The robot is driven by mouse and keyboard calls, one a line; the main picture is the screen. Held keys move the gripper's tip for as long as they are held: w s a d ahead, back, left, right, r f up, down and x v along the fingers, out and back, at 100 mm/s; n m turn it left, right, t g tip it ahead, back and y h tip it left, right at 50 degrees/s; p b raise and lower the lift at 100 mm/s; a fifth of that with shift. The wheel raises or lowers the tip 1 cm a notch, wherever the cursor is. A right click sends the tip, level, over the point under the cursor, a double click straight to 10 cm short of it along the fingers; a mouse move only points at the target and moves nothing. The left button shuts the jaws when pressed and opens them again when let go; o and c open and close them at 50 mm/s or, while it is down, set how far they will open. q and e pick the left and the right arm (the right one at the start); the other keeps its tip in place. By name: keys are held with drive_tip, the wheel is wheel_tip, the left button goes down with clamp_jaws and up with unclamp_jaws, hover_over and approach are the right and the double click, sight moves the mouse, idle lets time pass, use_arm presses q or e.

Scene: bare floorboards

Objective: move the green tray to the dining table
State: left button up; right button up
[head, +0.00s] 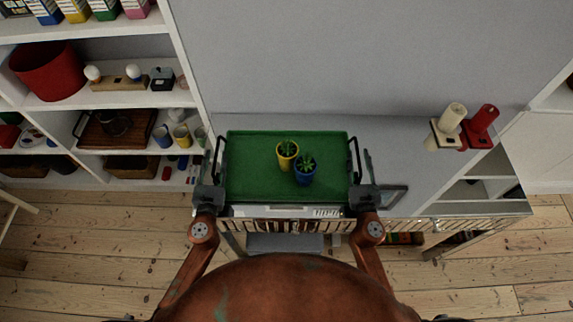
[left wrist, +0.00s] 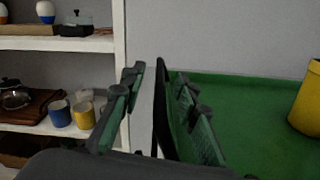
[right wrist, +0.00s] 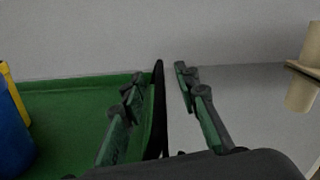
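The green tray (head: 250,180) lies flat on a grey-topped cabinet against the wall, with a dark handle at each end. On it stand a yellow pot (head: 287,156) and a blue pot (head: 304,176), each with a small green plant. My left gripper (head: 215,170) is open at the tray's left end; in the left wrist view its fingers (left wrist: 155,100) stand apart on either side of the handle. My right gripper (head: 361,168) is likewise open at the right end, its fingers (right wrist: 160,95) straddling the handle. No dining table can be made out.
White shelves (head: 130,98) with a red bucket (head: 47,72), cups and boxes stand at the left. Bare floorboards (head: 90,250) show at both sides.

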use_arm(q)
clamp_jaws()
use_arm(e)
clamp_jaws()
idle(0.4)
use_arm(q)
drive_tip(key=shift+r, duration=0.2)
use_arm(e)
drive_tip(key=shift+r, duration=0.2)
